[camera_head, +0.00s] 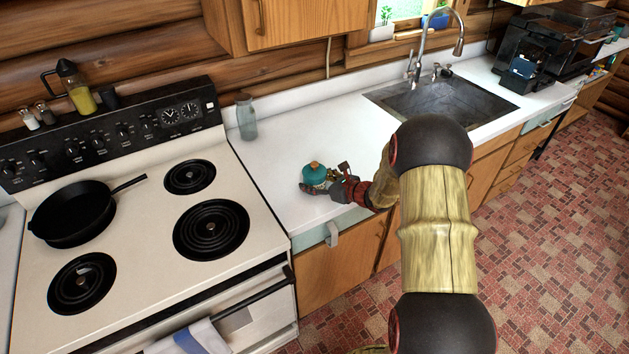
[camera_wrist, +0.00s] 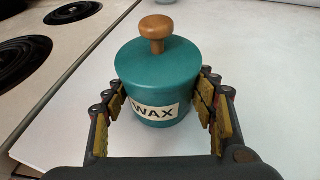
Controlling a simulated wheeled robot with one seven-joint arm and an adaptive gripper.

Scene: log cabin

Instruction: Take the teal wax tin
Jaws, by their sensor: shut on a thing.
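The teal wax tin (camera_wrist: 158,75) stands upright on the white counter, with a wooden knob on its lid and a "WAX" label facing the wrist camera. In the head view the tin (camera_head: 314,173) is near the counter's front edge, just right of the stove. My gripper (camera_head: 328,187) reaches it from the right. In the wrist view my gripper (camera_wrist: 162,108) has one finger on each side of the tin's body and is shut on it. The tin's lower part is partly hidden by the gripper in the head view.
The stove (camera_head: 150,220) with a black frying pan (camera_head: 72,212) is to the left. A glass bottle (camera_head: 246,118) stands behind the tin by the stove. The sink (camera_head: 440,105) is at the back right. The counter (camera_head: 290,145) around the tin is otherwise clear.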

